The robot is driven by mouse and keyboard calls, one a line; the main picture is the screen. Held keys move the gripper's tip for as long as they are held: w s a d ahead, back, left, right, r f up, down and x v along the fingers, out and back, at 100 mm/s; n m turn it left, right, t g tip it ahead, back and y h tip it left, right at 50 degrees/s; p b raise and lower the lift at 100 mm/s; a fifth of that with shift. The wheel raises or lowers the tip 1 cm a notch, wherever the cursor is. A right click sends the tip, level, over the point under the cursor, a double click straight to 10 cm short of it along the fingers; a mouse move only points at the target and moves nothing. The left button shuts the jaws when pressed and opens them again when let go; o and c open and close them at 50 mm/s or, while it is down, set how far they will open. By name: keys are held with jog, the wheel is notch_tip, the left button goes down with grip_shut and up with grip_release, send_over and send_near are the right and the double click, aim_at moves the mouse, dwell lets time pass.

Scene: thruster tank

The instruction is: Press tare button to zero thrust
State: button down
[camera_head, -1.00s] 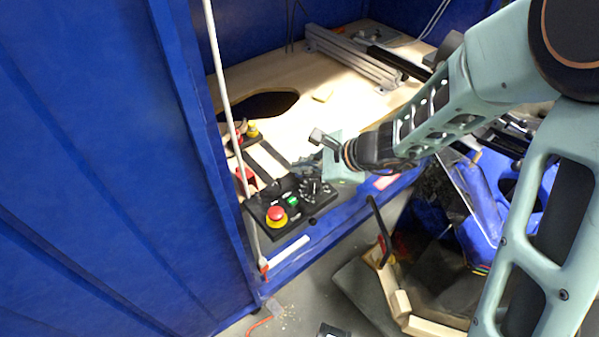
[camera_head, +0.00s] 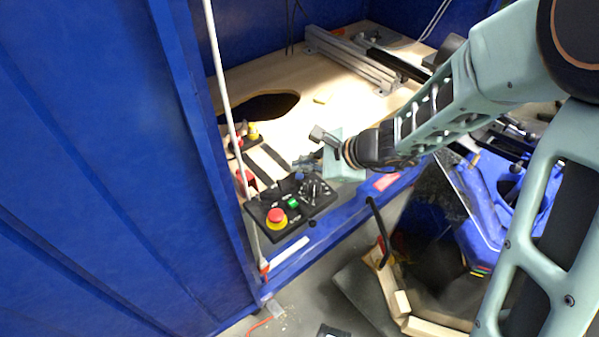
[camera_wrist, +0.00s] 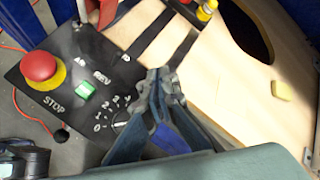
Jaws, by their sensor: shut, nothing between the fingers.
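The black control panel (camera_head: 258,212) sits at the front left corner of the wooden bench. It carries a red stop button on a yellow base (camera_head: 277,216), a green button (camera_head: 293,203), a blue button (camera_head: 299,176) and a dial (camera_head: 314,190). I cannot read a tare label on any button. The green button also shows in the wrist view (camera_wrist: 86,91), with the red stop button (camera_wrist: 39,67) left of it. My gripper (camera_wrist: 163,80) is shut and empty, in front of the panel's right edge in that view. It hides part of the panel, including the blue button.
A white pole (camera_head: 219,75) stands left of the panel. Behind the panel are dark strips (camera_head: 265,162), a yellow-topped device (camera_head: 252,130) and a dark hole (camera_head: 262,105) in the bench (camera_head: 335,97). Blue walls (camera_head: 90,170) close the left side.

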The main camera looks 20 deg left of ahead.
aim_at(302, 177)
notch_tip(302, 177, up, 5)
jog(key=p, duration=0.4)
dwell(0.9)
